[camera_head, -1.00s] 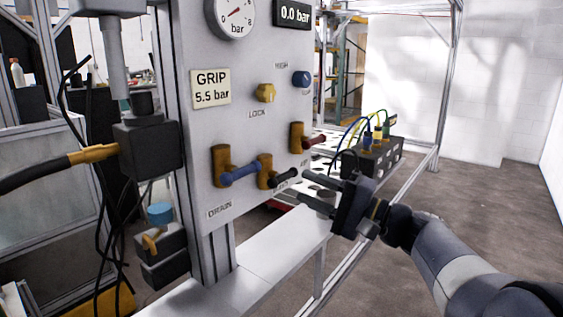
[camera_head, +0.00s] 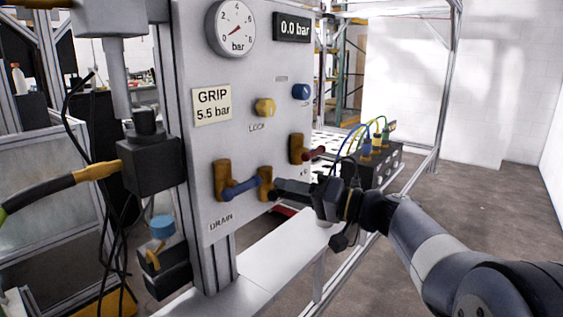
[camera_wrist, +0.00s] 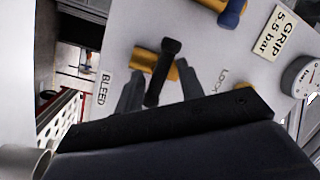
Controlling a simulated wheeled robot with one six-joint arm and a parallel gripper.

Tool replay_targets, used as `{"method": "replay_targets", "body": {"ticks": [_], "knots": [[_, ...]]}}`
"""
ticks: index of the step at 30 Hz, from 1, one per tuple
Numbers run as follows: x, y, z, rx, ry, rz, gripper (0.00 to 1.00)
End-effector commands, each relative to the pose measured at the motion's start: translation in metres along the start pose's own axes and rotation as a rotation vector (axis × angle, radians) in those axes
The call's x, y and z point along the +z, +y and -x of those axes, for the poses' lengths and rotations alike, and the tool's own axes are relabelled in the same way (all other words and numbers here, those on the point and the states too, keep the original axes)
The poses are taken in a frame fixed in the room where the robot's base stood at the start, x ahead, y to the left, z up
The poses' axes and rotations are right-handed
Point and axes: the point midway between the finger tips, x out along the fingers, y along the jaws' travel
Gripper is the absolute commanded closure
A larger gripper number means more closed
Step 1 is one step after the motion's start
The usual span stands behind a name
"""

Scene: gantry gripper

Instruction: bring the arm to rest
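My gripper (camera_head: 290,190) is at the lower right of the grey panel (camera_head: 215,150), at the end of my arm reaching in from the right. In the wrist view its two fingers (camera_wrist: 158,88) are apart, one on each side of a black valve handle (camera_wrist: 163,72) on a brass body (camera_wrist: 145,62). I see no clear contact with the handle. In the head view the gripper mostly hides this handle. A blue-handled valve (camera_head: 240,188) is just to the left, and a dark red-handled valve (camera_head: 314,153) is above right.
The panel carries a gauge (camera_head: 231,28), a 0.0 bar display (camera_head: 292,27), a yellow knob (camera_head: 265,107) and a blue knob (camera_head: 301,91). A black block with coloured hoses (camera_head: 375,165) stands close behind my gripper. A white ledge (camera_head: 265,262) runs below. Open floor lies right.

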Motion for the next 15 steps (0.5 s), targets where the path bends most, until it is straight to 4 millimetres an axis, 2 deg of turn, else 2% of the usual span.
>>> {"method": "replay_targets", "body": {"ticks": [7, 15], "knots": [[-0.0016, -0.0016, 0.0, 0.022, -0.026, 0.131, 0.63], [-0.0008, -0.0007, 0.0001, 0.028, -0.032, 0.165, 0.63]]}}
